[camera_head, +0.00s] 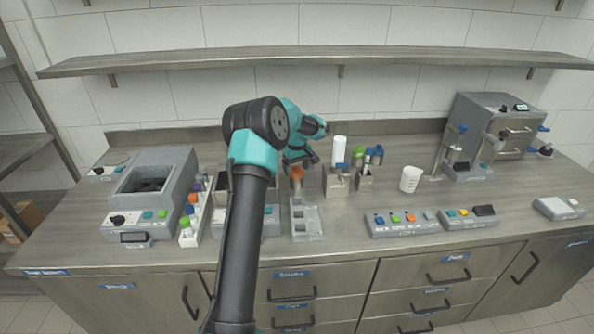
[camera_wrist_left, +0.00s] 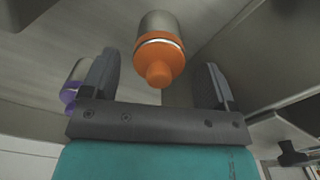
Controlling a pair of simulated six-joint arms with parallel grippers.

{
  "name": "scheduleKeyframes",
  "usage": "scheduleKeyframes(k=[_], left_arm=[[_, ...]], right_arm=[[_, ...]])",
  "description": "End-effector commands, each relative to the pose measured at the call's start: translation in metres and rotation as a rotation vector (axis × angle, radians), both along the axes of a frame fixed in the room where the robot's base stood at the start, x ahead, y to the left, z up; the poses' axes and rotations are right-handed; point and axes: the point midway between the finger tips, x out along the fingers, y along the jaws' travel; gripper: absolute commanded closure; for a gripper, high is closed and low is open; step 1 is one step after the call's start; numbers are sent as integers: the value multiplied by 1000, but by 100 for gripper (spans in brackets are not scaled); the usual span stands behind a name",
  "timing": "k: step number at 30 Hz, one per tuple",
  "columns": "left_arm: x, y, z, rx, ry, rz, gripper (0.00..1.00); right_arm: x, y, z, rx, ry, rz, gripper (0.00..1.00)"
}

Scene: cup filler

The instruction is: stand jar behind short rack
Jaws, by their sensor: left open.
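A jar (camera_head: 297,178) with an orange top stands on the counter just below my left gripper (camera_head: 300,162) in the head view. In the left wrist view, the grey jar with its orange knobbed lid (camera_wrist_left: 161,50) shows between the spread fingers of my left gripper (camera_wrist_left: 158,85), with gaps on both sides. The gripper is open and holds nothing. Two small racks stand to the right of the jar: one at left (camera_head: 336,184) and one at right (camera_head: 364,181). I cannot tell which is the short rack. My right gripper is not in view.
A white cylinder (camera_head: 339,151) stands behind the left rack, and green and blue tops crowd the right one. A white beaker (camera_head: 410,179) is further right. A grey tray (camera_head: 305,222) lies in front. A purple-topped item (camera_wrist_left: 72,82) shows in the wrist view.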

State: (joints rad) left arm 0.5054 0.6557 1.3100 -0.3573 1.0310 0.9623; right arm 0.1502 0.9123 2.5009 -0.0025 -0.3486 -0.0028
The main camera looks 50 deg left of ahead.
Motion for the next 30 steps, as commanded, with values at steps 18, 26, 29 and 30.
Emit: scheduleKeyframes(k=[18,26,29,30], left_arm=[[1,0,102,1,-2,-1,20],[0,0,110,0,-1,0,20],[0,0,110,0,-1,0,20],[0,0,110,0,-1,0,20]], right_arm=[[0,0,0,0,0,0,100],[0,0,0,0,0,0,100],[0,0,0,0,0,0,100],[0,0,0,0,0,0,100]])
